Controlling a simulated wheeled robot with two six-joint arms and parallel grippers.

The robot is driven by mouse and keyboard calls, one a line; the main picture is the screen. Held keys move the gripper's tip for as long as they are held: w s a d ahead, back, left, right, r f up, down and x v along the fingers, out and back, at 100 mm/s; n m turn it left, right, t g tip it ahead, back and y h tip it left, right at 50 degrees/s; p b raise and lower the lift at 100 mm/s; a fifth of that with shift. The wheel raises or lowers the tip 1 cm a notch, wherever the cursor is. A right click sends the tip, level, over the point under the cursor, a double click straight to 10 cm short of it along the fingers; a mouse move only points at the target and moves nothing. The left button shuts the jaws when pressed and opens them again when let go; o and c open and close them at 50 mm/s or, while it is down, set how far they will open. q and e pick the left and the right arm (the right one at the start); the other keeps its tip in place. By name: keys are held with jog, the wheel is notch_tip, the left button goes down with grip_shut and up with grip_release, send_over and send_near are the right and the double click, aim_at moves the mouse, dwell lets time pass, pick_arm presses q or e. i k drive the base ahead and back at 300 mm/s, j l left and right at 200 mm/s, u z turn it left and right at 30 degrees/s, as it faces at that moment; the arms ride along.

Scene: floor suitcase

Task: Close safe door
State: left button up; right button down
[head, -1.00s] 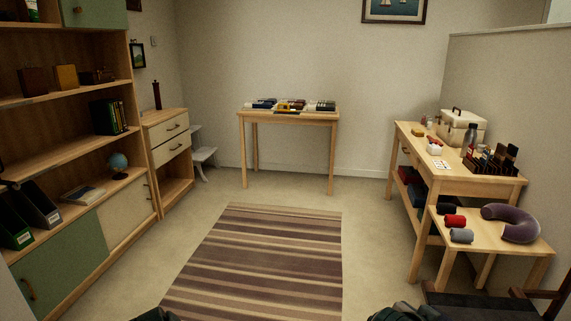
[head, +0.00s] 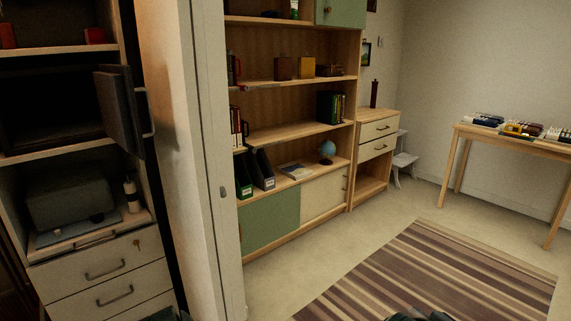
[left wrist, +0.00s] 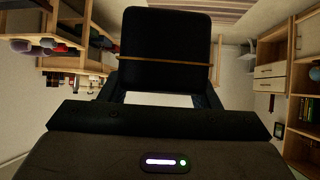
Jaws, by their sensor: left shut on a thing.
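The safe (head: 45,118) sits on an upper shelf of the unit at far left in the head view, its inside dark. Its thick dark door (head: 118,112) stands open, swung out toward me on the right side, with a pale bar handle (head: 147,112). In the left wrist view my left gripper (left wrist: 160,98) is shut on a flat black notebook-like thing (left wrist: 165,35) with a tan band across it. The gripper is away from the safe, which that view does not show. Only dark bits of my arms show at the bottom of the head view; my right gripper cannot be made out.
Below the safe are a grey printer-like box (head: 70,203), a small bottle (head: 131,194) and drawers (head: 100,270). A pale wall end (head: 185,150) separates this unit from the bookcase (head: 290,135). Floor with a striped rug (head: 430,270) is open at right.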

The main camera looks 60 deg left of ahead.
aim_at(115, 90)
jog(key=j+u, duration=0.1)
jog(key=u, duration=0.3)
jog(key=j+u, duration=0.15)
jog(key=u, duration=0.3)
jog(key=j+u, duration=0.15)
jog(key=u, duration=0.25)
jog(key=j+u, duration=0.15)
jog(key=u, duration=0.3)
